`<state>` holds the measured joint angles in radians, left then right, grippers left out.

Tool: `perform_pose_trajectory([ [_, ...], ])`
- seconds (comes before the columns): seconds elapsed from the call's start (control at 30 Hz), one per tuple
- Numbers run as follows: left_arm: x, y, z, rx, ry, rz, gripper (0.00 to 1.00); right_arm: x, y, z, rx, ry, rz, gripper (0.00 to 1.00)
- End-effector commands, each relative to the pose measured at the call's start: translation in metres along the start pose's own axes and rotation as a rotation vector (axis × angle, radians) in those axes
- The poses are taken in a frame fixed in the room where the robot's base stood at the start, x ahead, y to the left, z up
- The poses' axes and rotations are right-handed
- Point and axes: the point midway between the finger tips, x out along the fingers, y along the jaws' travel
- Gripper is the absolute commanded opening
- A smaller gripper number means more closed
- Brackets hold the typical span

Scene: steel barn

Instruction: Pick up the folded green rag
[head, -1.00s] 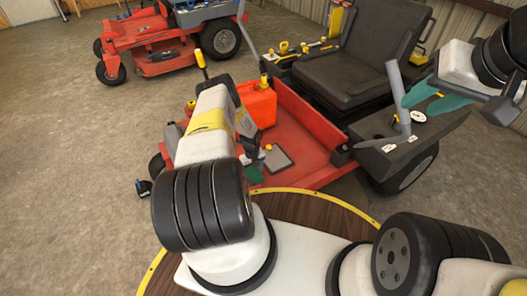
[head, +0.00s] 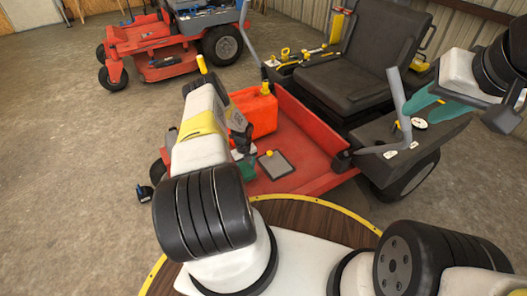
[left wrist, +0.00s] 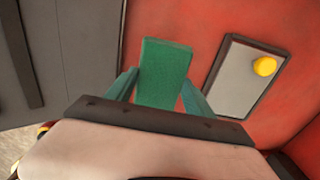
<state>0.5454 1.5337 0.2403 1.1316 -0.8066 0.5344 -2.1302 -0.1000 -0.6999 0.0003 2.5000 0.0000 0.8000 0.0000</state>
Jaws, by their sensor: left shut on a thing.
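The folded green rag (left wrist: 165,72) stands between the two teal fingers of my left gripper (left wrist: 158,90) in the left wrist view. The gripper is shut on it. In the head view the rag (head: 247,172) shows as a small green patch beside my left gripper (head: 243,158), over the red mower deck, partly hidden by my wrist. Whether it clears the deck is hard to tell. My right gripper (head: 432,105) is at the upper right by the mower's grey side, with its teal fingers apart and nothing seen between them.
A red fuel can (head: 252,112) stands just behind my left gripper. A grey pad with a yellow knob (head: 274,164) lies on the red deck (head: 310,155) to its right. A black seat (head: 370,60) and grey lever (head: 398,105) rise further right. Another red mower (head: 165,45) stands behind.

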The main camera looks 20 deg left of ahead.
Motion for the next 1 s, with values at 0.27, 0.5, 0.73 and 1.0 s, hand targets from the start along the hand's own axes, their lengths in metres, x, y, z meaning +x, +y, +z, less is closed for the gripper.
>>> perform_pose_trajectory([
  [0.27,-0.005,0.030,0.066,-0.006,-0.001,-0.001,0.21,0.000,0.000,0.000,0.000,0.000,0.000,0.36],
  [0.5,-0.009,0.041,0.092,-0.001,0.000,0.000,0.21,0.000,0.000,0.000,0.000,0.000,0.000,0.36],
  [0.73,-0.009,0.045,0.099,0.000,0.002,0.000,0.21,0.000,0.000,0.000,0.000,0.000,0.000,0.36],
  [1.0,-0.010,0.045,0.099,0.001,0.001,0.000,0.59,0.000,0.000,0.000,0.000,0.000,0.000,0.36],
])
